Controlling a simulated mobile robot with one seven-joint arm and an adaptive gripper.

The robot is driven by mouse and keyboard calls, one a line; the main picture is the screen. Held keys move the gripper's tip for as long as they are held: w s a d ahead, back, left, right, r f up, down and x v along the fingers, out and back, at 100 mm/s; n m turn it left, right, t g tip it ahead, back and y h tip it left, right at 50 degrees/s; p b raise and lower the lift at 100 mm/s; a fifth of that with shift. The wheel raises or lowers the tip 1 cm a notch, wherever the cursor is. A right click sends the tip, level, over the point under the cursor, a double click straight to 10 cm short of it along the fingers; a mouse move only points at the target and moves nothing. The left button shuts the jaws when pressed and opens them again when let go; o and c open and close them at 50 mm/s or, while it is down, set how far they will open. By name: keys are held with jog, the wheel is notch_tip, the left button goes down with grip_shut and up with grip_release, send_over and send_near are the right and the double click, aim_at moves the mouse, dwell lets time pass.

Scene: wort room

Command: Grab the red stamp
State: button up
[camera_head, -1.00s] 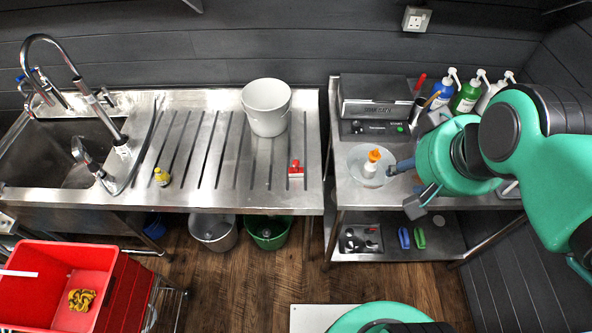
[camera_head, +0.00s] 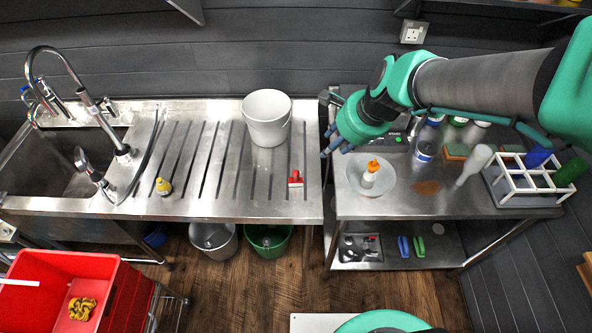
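The red stamp (camera_head: 295,179) lies on the ribbed steel drainboard (camera_head: 215,205), right of its middle and near the front edge. It has a red body with a pale strip along its front. My gripper (camera_head: 327,142) is in the air near the drainboard's right edge, above and to the right of the stamp and apart from it. Its fingers point left and look spread, with nothing between them.
A white bucket (camera_head: 268,117) stands behind the stamp. On the right table, a clear bowl (camera_head: 384,187) holds an orange-capped bottle (camera_head: 370,174). A white rack (camera_head: 523,184) stands further right. The drainboard around the stamp is clear.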

jog(key=w+a+f+m, duration=0.4)
jog(key=w+f+m, duration=0.2)
jog(key=f, duration=0.2)
jog(key=m+g+p, duration=0.1)
jog(key=m, duration=0.5)
send_near(297, 172)
jog(key=v, duration=0.3)
jog(key=shift+s, duration=0.1)
jog(key=shift+a+f, duration=0.1)
jog(key=shift+f, duration=0.05)
jog(key=shift+b+x, duration=1.45)
jog(key=shift+x, duration=2.8)
jog(key=shift+a, duration=0.1)
jog(key=shift+b+x, duration=1)
jog(key=shift+x, duration=0.95)
jog(key=shift+a+f, duration=0.1)
jog(key=shift+f, duration=0.5)
